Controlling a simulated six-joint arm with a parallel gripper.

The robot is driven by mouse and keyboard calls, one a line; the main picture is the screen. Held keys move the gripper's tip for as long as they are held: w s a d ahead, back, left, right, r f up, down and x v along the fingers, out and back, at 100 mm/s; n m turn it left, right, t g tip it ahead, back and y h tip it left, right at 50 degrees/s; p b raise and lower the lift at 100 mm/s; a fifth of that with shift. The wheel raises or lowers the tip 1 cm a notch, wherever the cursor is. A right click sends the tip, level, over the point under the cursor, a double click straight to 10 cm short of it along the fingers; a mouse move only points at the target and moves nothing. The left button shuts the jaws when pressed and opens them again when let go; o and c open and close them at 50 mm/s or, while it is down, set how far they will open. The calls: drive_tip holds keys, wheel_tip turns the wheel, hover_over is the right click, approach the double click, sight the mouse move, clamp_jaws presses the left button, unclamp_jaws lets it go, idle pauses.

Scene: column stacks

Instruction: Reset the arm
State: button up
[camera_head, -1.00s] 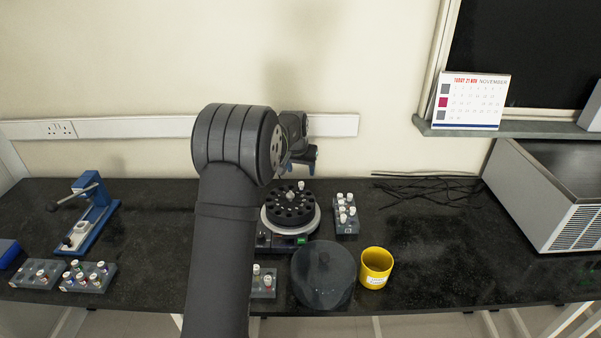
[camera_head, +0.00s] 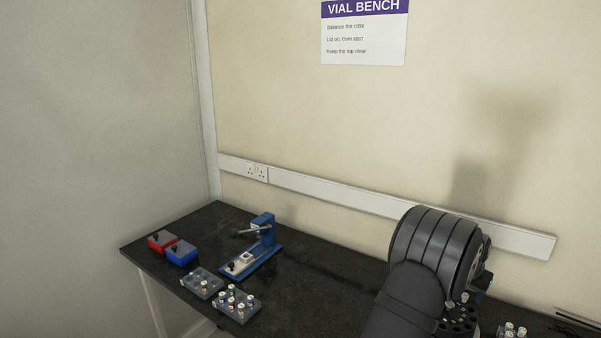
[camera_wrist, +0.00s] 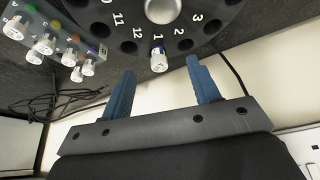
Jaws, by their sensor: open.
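My gripper (camera_wrist: 160,68) is open and empty in the wrist view, its two blue fingers apart. A black rotor (camera_wrist: 108,32) with numbered holes fills the top of that view. A white-capped vial (camera_wrist: 158,60) sits at the rotor's hole 1. It appears between the fingertips, with a visible gap to each finger. In the head view my arm's dark joint covers most of the gripper. Part of the rotor (camera_head: 461,315) shows at the bottom right there.
A rack of white-capped vials (camera_wrist: 48,42) stands beside the rotor. At the bench's left are a red box (camera_head: 162,241), a blue box (camera_head: 181,253), a blue press (camera_head: 262,247) and two vial racks (camera_head: 237,304). The bench between the press and my arm is clear.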

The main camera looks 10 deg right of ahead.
drive_tip(key=shift+f, duration=0.4)
drive_tip(key=shift+r, duration=0.1)
drive_tip(key=shift+r, duration=3.7)
drive_tip(key=o, duration=0.9)
drive_tip(key=shift+o, duration=0.3)
drive_tip(key=shift+s+a+r, duration=0.1)
drive_tip(key=shift+a+r, duration=0.05)
drive_tip(key=shift+a, duration=0.15)
drive_tip(key=s+a+r+n+g+y, duration=0.1)
drive_tip(key=s+a, duration=0.5)
drive_tip(key=a, duration=0.4)
drive_tip(key=s+a+n+y, duration=0.1)
drive_tip(key=s+a+y, duration=0.1)
drive_tip(key=s+a, duration=0.5)
drive_tip(key=s+a+r+n+g+y, duration=0.1)
drive_tip(key=s+a, duration=0.3)
drive_tip(key=a, duration=0.8)
drive_tip(key=f, duration=0.9)
drive_tip(key=shift+d, duration=0.3)
